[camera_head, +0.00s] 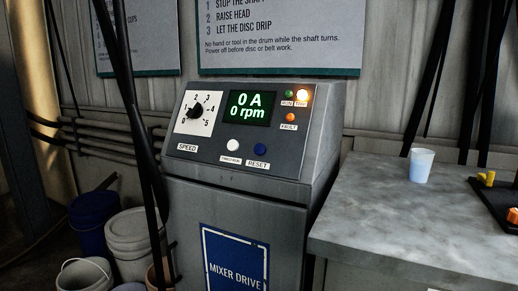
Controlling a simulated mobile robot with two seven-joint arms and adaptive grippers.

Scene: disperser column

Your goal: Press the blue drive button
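The blue button (260,149) sits on the sloped front of the grey mixer drive console (318,130), above a label reading RESET. A white button (232,145) is just left of it, above a label too small to read surely. The speed dial (196,110) is at the panel's left, its pointer hard to read. The display (250,107) shows 0 A and 0 rpm in green. Neither of my grippers is in view.
A grey worktop (390,215) stands right of the console with a pale cup (421,165) and a dark tray (496,205) on it. White (130,240) and blue (92,217) buckets stand at left. Dark upright lines pass left of the console.

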